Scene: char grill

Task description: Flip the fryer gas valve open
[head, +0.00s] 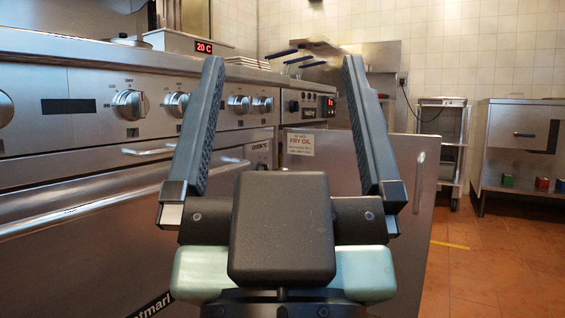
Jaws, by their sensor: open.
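My gripper (282,64) is in the middle of the head view, its two dark fingers spread wide and pointing up and away, with nothing between them. The fryer (306,104) is beyond it at the end of the cooking line, with a small control panel and red display. A metal door panel (345,150) with a FRY OIL label stands out from the fryer front, facing me, and appears swung open. Its handle (418,182) is near the right edge. My gripper hides part of this panel. I cannot make out the gas valve in this view.
A steel range with several knobs (131,104) and an oven handle (60,205) runs along the left. Blue-handled fryer baskets (297,60) are above the fryer. A rack (440,145) and a steel cabinet (520,140) stand at the right. The tiled floor (490,265) at right is clear.

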